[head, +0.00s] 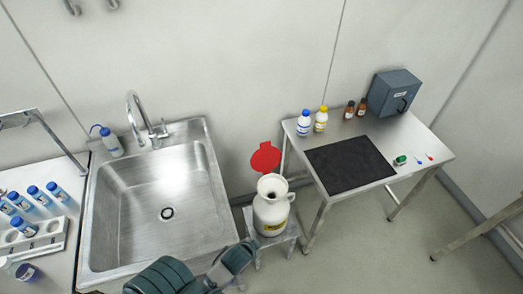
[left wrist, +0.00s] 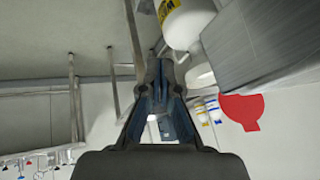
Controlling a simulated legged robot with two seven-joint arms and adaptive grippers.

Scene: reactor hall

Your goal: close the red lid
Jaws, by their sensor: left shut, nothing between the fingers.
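The red lid (head: 265,158) stands open, tilted up behind the mouth of a white canister (head: 270,218) with a yellow label. The canister sits on a low metal stool between the sink and the table, and its round opening is uncovered. In the left wrist view the red lid (left wrist: 243,108) is right of my fingers and part of the canister (left wrist: 186,24) is at the top. My left gripper (left wrist: 158,70) is shut and empty. In the head view my left gripper (head: 240,256) is at the bottom, in front and left of the canister, apart from the lid. My right gripper is not seen.
A steel sink (head: 105,255) is left of the canister. A steel table (head: 432,150) at right holds a black mat (head: 348,166), several bottles and a grey box (head: 394,93). The stool (head: 287,236) stands under the canister. Open floor lies in front of the table.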

